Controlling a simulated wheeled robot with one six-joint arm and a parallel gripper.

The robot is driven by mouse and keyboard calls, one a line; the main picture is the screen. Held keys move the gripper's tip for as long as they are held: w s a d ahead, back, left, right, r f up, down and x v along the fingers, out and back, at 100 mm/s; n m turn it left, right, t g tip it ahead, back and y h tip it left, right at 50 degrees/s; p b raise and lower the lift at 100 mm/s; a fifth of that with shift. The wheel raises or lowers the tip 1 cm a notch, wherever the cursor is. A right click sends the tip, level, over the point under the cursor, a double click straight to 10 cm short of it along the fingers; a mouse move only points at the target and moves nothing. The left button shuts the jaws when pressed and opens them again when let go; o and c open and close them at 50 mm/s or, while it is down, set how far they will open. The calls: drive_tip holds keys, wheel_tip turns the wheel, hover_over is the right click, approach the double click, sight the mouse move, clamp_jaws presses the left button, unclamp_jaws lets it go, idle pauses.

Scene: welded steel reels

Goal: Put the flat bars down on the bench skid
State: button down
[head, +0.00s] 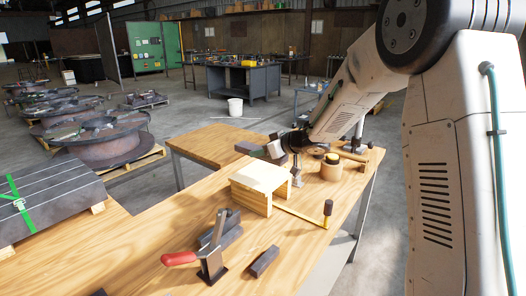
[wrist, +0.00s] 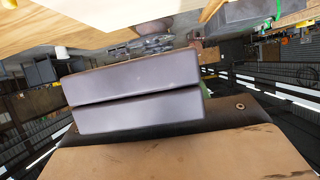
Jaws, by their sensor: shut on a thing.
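My gripper (head: 276,148) is shut on the flat bars and holds them above the far part of the bench. In the wrist view the flat bars (wrist: 138,95) are two grey bars, one against the other, with a thin dark gap between them. The bench skid (head: 258,178) looks like the small pale wooden stand on the bench, just below and in front of my gripper in the head view. Its top looks bare. The fingertips are partly hidden, and the exact gap between bars and skid cannot be told.
Strapped dark plates (head: 45,200) lie at left.

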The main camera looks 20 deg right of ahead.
sight(263, 174)
drive_tip(key=shift+r, duration=0.2)
drive_tip(key=shift+f, duration=0.15)
drive_tip(key=shift+d+f, duration=0.1)
drive_tip(key=shift+f, duration=2.65)
drive_tip(key=shift+f, duration=0.65)
